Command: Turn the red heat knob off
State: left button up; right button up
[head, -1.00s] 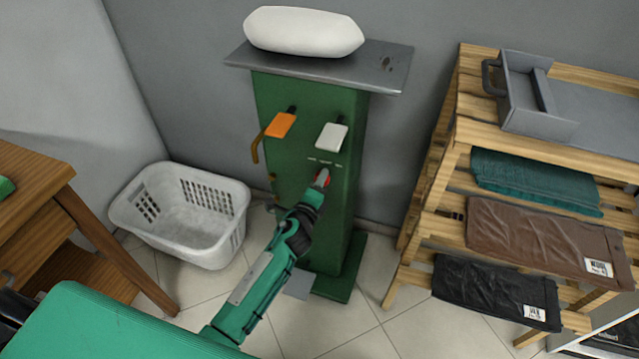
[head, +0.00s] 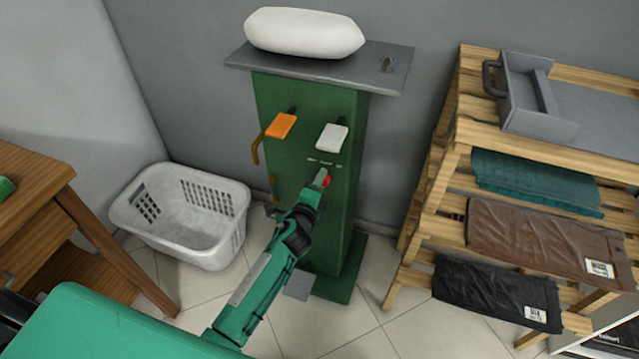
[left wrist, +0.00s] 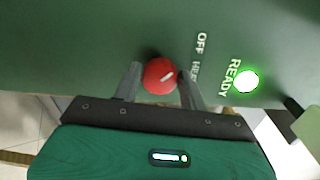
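The red heat knob (head: 327,181) is on the front of the green cabinet (head: 300,105), below the white lever, partly hidden by my left gripper (head: 321,180). In the left wrist view the round red knob (left wrist: 159,76) sits between the two fingers of the left gripper (left wrist: 158,80), which appear shut on its sides. The knob's white mark slants up and right in that view, roughly toward the word OFF (left wrist: 200,43). A second label beside OFF is partly hidden by a finger. A green light (left wrist: 245,82) glows next to the word READY. My right gripper is not in view.
Above the knob are an orange lever (head: 280,126) and a white lever (head: 332,137). A grey top plate (head: 385,75) carries a white pad (head: 304,32). A white basket (head: 183,225) stands left; a wooden rack (head: 455,165) with folded garments stands right.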

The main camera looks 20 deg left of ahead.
pick_arm(q)
jog(key=shift+o, duration=1.3)
jog(key=shift+s, duration=0.15)
jog(key=s, duration=1.3)
jog(key=shift+s+a+r, duration=0.25)
jog(key=shift+r, duration=0.1)
